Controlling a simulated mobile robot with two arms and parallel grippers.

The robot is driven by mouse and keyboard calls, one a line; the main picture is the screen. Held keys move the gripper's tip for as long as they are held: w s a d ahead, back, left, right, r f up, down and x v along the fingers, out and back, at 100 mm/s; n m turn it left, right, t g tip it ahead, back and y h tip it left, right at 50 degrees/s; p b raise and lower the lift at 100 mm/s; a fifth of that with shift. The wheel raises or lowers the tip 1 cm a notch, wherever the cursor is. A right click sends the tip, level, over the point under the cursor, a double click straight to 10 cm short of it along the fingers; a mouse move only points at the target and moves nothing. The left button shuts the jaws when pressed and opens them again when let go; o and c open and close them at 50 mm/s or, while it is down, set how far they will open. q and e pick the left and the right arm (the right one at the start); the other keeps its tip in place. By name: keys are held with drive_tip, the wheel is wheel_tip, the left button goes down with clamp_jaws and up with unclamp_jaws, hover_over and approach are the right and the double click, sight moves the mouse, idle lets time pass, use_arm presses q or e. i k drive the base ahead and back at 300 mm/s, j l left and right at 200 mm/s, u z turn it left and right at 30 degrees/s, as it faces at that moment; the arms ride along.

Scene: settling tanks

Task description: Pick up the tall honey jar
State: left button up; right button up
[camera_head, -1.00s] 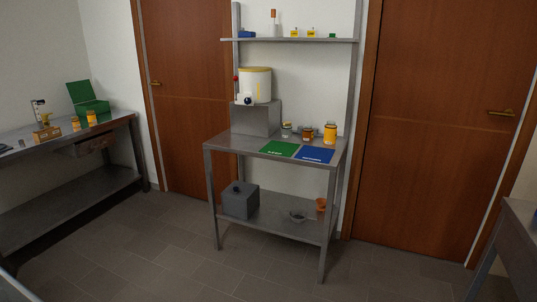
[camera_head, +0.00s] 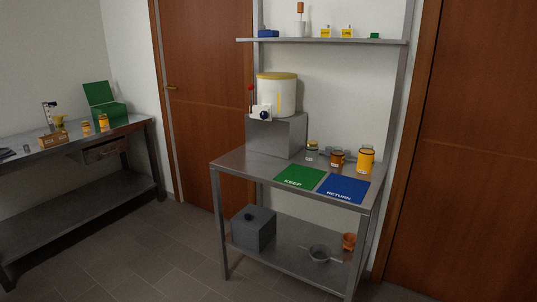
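The tall honey jar (camera_head: 366,158) looks to be the amber-yellow one with a pale lid, upright at the right back of the metal table (camera_head: 232,164). To its left stand a shorter, darker amber jar (camera_head: 337,160) and a mostly clear jar (camera_head: 312,152). In front of them lie a green KEEP mat (camera_head: 300,176) and a blue RETURN mat (camera_head: 343,188), both bare. Neither of my grippers is in view.
A white tank with a yellow lid (camera_head: 277,92) stands on a grey block (camera_head: 283,136) at the table's back left. A shelf (camera_head: 330,41) hangs above. The floor in front is clear.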

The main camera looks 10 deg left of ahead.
sight(103, 122)
drive_tip(key=i+j+u, duration=0.25)
drive_tip(key=i+u, duration=0.15)
drive_tip(key=i+j+u, duration=0.1)
drive_tip(key=i+u, duration=0.35)
drive_tip(key=i, duration=0.15)
drive_tip(key=i+u, duration=0.4)
drive_tip(key=i+l+u, duration=0.4)
drive_tip(key=i, duration=0.2)
drive_tip(key=i+u, duration=0.15)
drive_tip(key=i, duration=0.55)
drive_tip(key=i+u, duration=0.1)
drive_tip(key=i, duration=0.65)
drive_tip(key=i+l+u, duration=0.15)
drive_tip(key=i, duration=0.55)
drive_tip(key=i+l+z, duration=0.15)
drive_tip(key=i+l, duration=0.35)
